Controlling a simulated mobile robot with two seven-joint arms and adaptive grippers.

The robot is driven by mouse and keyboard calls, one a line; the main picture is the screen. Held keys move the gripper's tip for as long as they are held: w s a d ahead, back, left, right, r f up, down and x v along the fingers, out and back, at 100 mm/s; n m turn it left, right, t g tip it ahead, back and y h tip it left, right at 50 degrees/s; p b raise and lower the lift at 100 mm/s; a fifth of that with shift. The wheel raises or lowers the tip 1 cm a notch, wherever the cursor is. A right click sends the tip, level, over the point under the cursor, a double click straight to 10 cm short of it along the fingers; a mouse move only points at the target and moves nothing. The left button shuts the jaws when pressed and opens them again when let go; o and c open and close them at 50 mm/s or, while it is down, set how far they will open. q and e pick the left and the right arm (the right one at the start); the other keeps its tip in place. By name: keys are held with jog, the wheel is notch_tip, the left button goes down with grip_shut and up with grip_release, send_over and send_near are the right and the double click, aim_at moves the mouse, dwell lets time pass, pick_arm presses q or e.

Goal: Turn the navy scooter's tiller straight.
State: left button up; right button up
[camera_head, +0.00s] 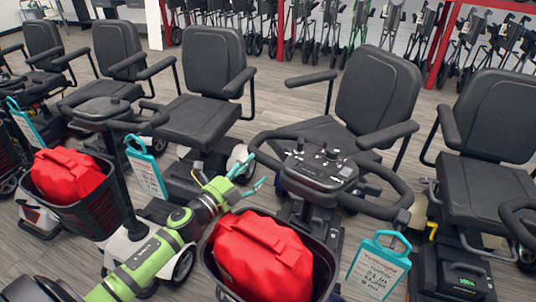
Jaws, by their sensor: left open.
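The scooter in the middle has a dark tiller (322,172) with a looped handlebar, a control panel and a front basket (331,268). Its handlebar slants, the left end farther back and the right end nearer me. Little of its body shows, so I cannot clearly tell its colour as navy. A red bag (262,258) fills its basket. A teal tag (378,265) hangs from the handlebar's right end. My left gripper (257,170), on a green arm from the lower left, is open and empty, just left of the handlebar's left side, apparently apart from it. My right gripper is out of view.
A white scooter with a red bag (68,175) in its basket and a teal tag (146,167) stands to the left. A black scooter seat (485,180) is close on the right. Several folded walkers (408,40) line red racks behind. Grey floor shows between the rows.

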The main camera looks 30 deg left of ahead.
aim_at(263, 159)
pick_arm(q)
jog(key=x, duration=0.4)
jog(key=shift+w+r, duration=0.1)
jog(key=shift+w, duration=0.15)
jog(key=shift+w+d+p, duration=0.15)
jog(key=shift+w+p, duration=0.15)
jog(key=shift+w, duration=0.15)
jog(key=c, duration=1.3)
jog(key=shift+d, duration=0.1)
grip_shut()
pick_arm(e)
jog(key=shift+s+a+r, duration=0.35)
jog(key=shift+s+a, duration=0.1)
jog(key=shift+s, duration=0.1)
